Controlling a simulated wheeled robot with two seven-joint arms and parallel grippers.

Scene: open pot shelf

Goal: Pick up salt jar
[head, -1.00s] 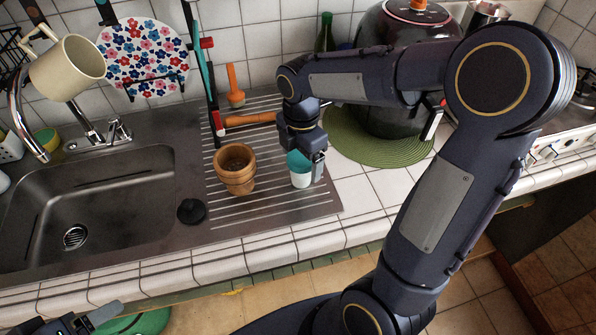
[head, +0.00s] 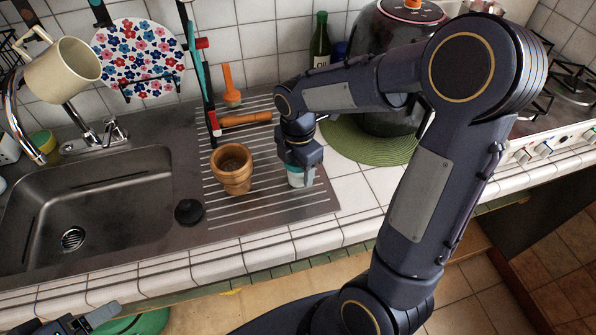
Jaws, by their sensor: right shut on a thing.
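The salt jar (head: 300,179), a small whitish jar, is at the right end of the ribbed drainboard. Its teal lid, plain a second ago, is now mostly hidden by my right gripper (head: 302,168). The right gripper comes down from above and is shut on the top of the jar. The jar looks upright, at or close to the drainboard; I cannot tell whether its base touches. Part of my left gripper (head: 78,321) shows at the lower left edge, far from the jar; its fingers are not clear.
A wooden mortar (head: 232,170) stands just left of the jar. A black stopper (head: 189,212) lies by the sink (head: 100,190). A wooden pestle (head: 246,119) lies behind. A dark pot (head: 378,110) on a green mat (head: 350,143) stands behind right. White tiles (head: 352,192) to the right are clear.

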